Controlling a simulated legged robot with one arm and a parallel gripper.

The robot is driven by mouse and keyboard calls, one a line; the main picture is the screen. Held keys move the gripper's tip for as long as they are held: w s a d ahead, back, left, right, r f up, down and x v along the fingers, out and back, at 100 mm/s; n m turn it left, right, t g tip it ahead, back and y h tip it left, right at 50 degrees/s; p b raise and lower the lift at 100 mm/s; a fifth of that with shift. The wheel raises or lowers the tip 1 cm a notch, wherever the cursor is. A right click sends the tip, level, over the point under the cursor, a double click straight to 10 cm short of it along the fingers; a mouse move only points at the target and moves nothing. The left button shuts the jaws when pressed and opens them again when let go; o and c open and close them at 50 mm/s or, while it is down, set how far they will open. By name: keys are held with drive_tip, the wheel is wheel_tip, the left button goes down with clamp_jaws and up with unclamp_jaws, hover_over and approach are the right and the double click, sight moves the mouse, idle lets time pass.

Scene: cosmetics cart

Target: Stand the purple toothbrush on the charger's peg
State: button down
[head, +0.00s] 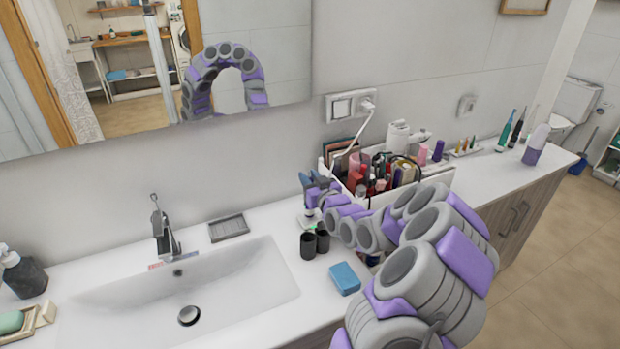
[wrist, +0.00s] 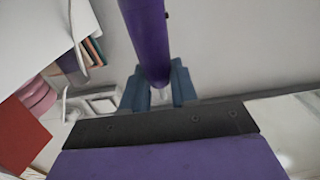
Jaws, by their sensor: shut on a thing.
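The purple toothbrush (wrist: 147,40) shows in the wrist view as a thick purple handle, running from the top edge down to between the blue-grey fingers. My gripper (wrist: 157,88) is shut on it. In the head view my gripper (head: 312,187) is over the counter, between the basin and the cosmetics box. The toothbrush cannot be told apart from my purple and grey arm there. A small white and greenish thing (head: 307,221) stands just below my gripper, partly hidden; it may be the charger. I cannot make out its peg or whether the toothbrush touches it.
Two dark cups (head: 308,245) and a blue sponge (head: 345,278) are close in front. The crowded cosmetics box (head: 427,190) is to the right, with a cable from the wall socket (head: 350,106) behind. The basin (head: 240,285) is left. Other toothbrushes (head: 505,131) stand far right.

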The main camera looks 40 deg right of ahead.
drive_tip(key=shift+f, duration=0.7)
drive_tip(key=c, duration=0.8)
unclamp_jaws()
drive_tip(key=shift+r, duration=0.1)
